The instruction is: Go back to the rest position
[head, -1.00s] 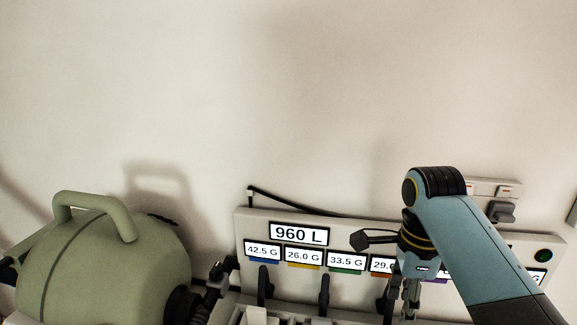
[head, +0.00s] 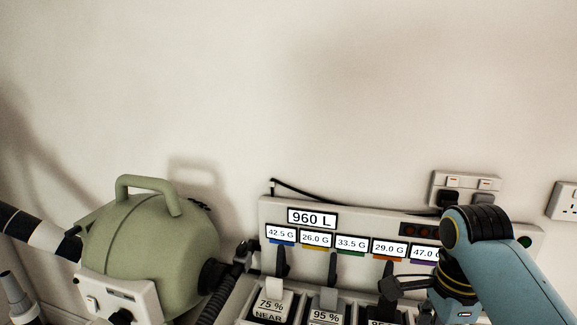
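My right arm comes in from the lower right in the head view. Its blue forearm and black-ringed wrist stand in front of the right part of a white panel (head: 375,215) with number displays. A dark part of my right gripper (head: 402,285) shows at the wrist, pointing left. Its fingertips are not clear, so I cannot tell whether it is open or shut. My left gripper is not in view.
A green rounded tank (head: 150,245) with a handle stands at the left. Several levers and labelled bins (head: 270,308) line the panel's front. Wall sockets (head: 465,188) are behind my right arm. The wall above is clear.

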